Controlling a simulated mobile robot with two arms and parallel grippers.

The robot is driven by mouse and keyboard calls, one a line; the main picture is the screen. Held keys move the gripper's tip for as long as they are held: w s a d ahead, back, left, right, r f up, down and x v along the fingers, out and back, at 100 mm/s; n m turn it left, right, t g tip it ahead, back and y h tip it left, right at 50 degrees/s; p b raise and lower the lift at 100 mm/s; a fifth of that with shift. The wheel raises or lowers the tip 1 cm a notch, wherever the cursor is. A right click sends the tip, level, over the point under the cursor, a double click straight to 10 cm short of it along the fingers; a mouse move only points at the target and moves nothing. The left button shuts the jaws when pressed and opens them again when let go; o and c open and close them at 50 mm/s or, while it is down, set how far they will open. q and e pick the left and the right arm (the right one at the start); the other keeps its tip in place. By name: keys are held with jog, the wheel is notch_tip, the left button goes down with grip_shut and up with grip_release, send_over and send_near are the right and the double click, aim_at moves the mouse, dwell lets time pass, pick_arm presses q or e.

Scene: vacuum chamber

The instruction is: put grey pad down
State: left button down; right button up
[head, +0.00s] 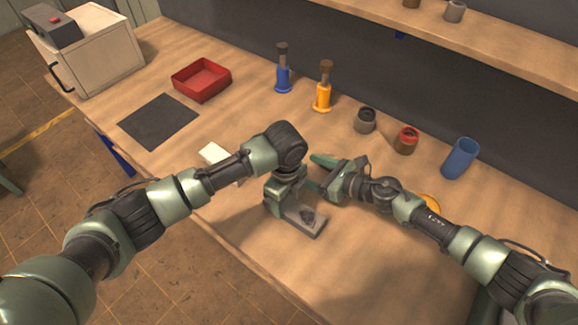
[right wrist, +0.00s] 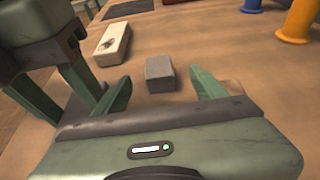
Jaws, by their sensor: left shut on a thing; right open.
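I cannot tell whether the pad touches the bench. My right gripper (head: 318,173) is open, just behind the left one. In the right wrist view its fingers (right wrist: 160,92) are apart, with a small grey block (right wrist: 160,68) on the bench beyond and between them. My left gripper's fingers show at the left there.
A white block (head: 212,153) lies partly behind my left arm. A dark mat (head: 158,121), red tray (head: 202,80) and white cabinet (head: 97,52) are at the left. Blue (head: 283,75) and orange (head: 323,92) holders, jars (head: 406,140) and a blue cup (head: 459,158) stand along the back.

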jog(key=x, duration=0.7)
jog(key=shift+w+a, duration=0.1)
jog(key=shift+a, duration=0.25)
jog(key=shift+d, duration=0.1)
grip_shut()
jog(key=shift+r, duration=0.5)
jog(key=s+d, duration=0.2)
jog(key=d, duration=0.1)
jog(key=shift+s, duration=0.15)
notch_tip(320, 180, up, 14)
